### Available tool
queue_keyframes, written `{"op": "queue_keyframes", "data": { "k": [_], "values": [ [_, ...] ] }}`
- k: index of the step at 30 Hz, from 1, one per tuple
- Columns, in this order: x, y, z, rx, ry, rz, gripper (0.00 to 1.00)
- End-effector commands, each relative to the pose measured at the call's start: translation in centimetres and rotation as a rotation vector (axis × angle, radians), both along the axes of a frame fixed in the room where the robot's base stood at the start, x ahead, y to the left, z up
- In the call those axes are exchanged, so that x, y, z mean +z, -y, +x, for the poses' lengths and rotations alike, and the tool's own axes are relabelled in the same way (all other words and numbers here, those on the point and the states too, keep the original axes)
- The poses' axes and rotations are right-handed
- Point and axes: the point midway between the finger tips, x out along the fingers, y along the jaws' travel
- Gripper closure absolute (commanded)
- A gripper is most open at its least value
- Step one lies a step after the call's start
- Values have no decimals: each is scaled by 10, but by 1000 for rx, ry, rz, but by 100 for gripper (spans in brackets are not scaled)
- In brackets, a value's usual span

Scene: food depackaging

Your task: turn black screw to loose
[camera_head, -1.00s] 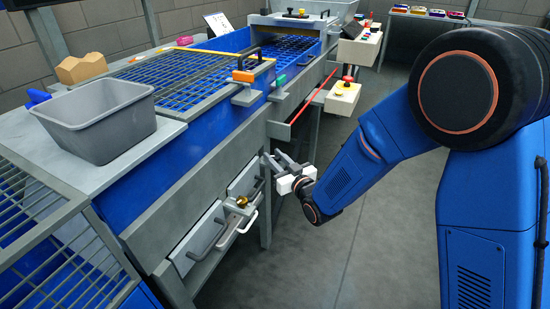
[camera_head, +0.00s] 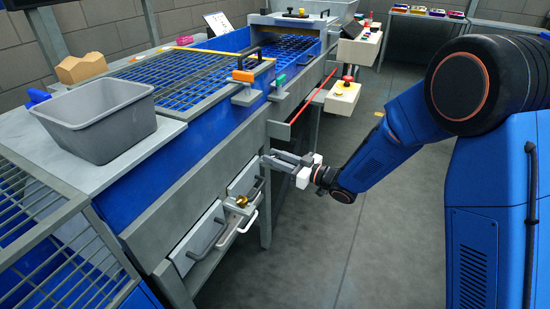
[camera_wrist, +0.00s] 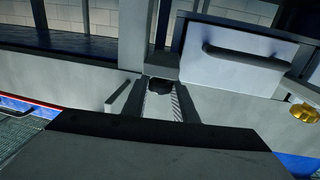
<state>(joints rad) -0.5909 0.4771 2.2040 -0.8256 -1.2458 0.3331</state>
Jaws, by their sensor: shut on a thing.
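The black screw (camera_wrist: 159,86) shows in the wrist view as a small dark round head against the grey machine frame. My gripper (camera_wrist: 151,97) has its two fingers on either side of it and is shut on it. In the head view my gripper (camera_head: 268,160) reaches left to the machine's side, just above the drawer fronts. The screw cannot be made out there, as the fingers cover it.
A drawer (camera_wrist: 240,62) with a dark handle is right of the screw in the wrist view. A grey bin (camera_head: 98,128) stands on the machine. The floor at right is clear.

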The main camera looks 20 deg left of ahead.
Motion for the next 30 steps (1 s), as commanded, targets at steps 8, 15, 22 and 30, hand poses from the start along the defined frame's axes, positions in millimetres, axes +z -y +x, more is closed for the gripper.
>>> {"op": "queue_keyframes", "data": {
  "k": [8,15,22,30],
  "values": [
    [0,1,2,214,1,0,97],
    [-1,0,1,372,1,0,97],
    [0,0,1,460,0,-1,97],
    [0,0,0,494,0,1,97]
  ]
}}
